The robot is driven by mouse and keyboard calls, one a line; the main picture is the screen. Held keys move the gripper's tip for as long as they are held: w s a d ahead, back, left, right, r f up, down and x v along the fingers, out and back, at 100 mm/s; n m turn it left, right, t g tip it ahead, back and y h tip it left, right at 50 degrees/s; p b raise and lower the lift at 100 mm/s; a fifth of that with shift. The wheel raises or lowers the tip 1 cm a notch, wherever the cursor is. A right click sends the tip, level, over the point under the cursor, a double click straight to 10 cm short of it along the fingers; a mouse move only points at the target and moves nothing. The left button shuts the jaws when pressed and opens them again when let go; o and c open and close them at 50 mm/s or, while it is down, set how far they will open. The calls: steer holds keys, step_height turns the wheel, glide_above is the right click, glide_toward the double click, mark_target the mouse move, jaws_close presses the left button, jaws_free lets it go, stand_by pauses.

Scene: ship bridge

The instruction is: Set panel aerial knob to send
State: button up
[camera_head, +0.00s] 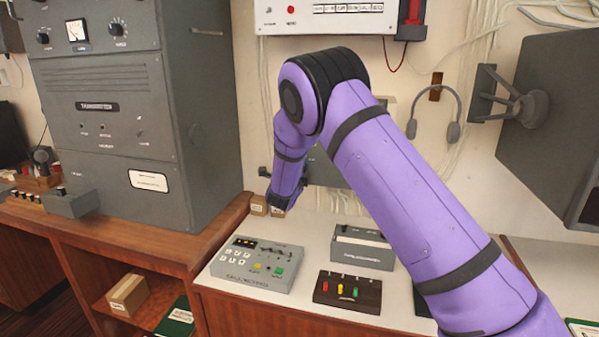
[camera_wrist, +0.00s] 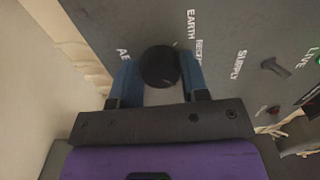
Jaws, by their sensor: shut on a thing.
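The aerial knob (camera_wrist: 159,66) is a round black knob on a grey panel (camera_wrist: 232,28) in the wrist view. My gripper (camera_wrist: 159,72) has its two blue fingers on either side of the knob and is shut on it. White lettering beside it reads "EARTH", with a partly hidden word starting "RE" and another starting "AE". The knob's pointer mark is not clear, so its setting cannot be read. In the head view, my purple arm hides the knob and most of the panel (camera_head: 326,171).
A small lever (camera_wrist: 274,67) by "SUPPLY" is on the same panel. On the desk below my arm stand a grey button console (camera_head: 252,283), a grey box (camera_head: 362,256) and a dark switch block (camera_head: 347,304). A tall transmitter cabinet (camera_head: 118,150) rises at left.

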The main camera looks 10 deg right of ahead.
steer(key=o, duration=0.9)
steer(key=v, duration=1)
steer(key=shift+s+a, duration=0.2)
steer(key=shift+s, duration=0.1)
